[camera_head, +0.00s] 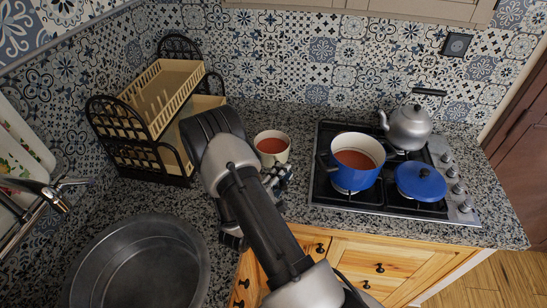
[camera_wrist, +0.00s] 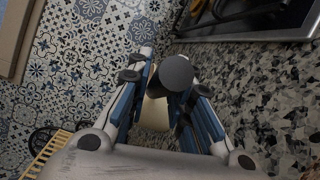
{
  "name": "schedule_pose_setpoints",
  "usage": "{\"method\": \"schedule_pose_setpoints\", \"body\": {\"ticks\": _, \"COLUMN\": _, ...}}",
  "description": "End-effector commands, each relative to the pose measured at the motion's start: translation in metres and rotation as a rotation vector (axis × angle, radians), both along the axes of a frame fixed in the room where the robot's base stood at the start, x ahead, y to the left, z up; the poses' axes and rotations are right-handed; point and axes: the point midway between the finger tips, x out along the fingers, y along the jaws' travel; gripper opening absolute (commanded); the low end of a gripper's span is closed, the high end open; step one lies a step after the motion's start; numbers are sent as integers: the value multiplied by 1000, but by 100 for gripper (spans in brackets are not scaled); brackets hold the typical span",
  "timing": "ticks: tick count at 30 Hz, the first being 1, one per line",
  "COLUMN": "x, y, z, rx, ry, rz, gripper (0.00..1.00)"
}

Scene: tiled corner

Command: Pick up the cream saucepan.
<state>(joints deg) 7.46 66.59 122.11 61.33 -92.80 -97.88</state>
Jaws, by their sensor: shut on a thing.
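The cream saucepan (camera_head: 271,159) holds a red-orange liquid and is upright at the back of the counter, left of the hob. My gripper (camera_head: 279,177) is at its near side, shut on its handle. In the wrist view the two fingers of my gripper (camera_wrist: 165,105) stand either side of a dark rounded handle end (camera_wrist: 175,73), with a cream part of the saucepan (camera_wrist: 153,112) behind it. My arm and fingers hide most of the handle. I cannot tell whether the saucepan's base touches the counter.
The steel hob (camera_head: 464,213) to the right holds a blue pot (camera_head: 353,179) with red liquid, a blue lidded pan (camera_head: 420,182) and a grey kettle (camera_head: 408,128). A dark rack with cream trays (camera_head: 160,95) stands to the left. A round sink (camera_head: 140,260) is at front left.

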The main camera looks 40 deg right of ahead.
Motion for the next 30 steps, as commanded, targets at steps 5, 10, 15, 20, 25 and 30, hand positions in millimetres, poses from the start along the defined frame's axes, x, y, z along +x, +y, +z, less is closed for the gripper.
{"method": "schedule_pose_setpoints", "body": {"ticks": 5, "x": 0, "y": 0, "z": 0, "rx": 1, "ry": 1, "rz": 0, "gripper": 0}}
{"method": "schedule_pose_setpoints", "body": {"ticks": 10, "x": 1, "y": 0, "z": 3, "rx": -5, "ry": -8, "rz": 0, "gripper": 0}}
{"method": "schedule_pose_setpoints", "body": {"ticks": 15, "x": 1, "y": 0, "z": 3, "rx": -4, "ry": -7, "rz": 0, "gripper": 0}}
{"method": "schedule_pose_setpoints", "body": {"ticks": 20, "x": 1, "y": 0, "z": 8, "rx": -5, "ry": -8, "rz": 0, "gripper": 0}}
{"method": "schedule_pose_setpoints", "body": {"ticks": 25, "x": 1, "y": 0, "z": 18, "rx": -5, "ry": -10, "rz": 0, "gripper": 0}}
{"method": "schedule_pose_setpoints", "body": {"ticks": 30, "x": 1, "y": 0, "z": 33, "rx": -6, "ry": -11, "rz": 0, "gripper": 0}}
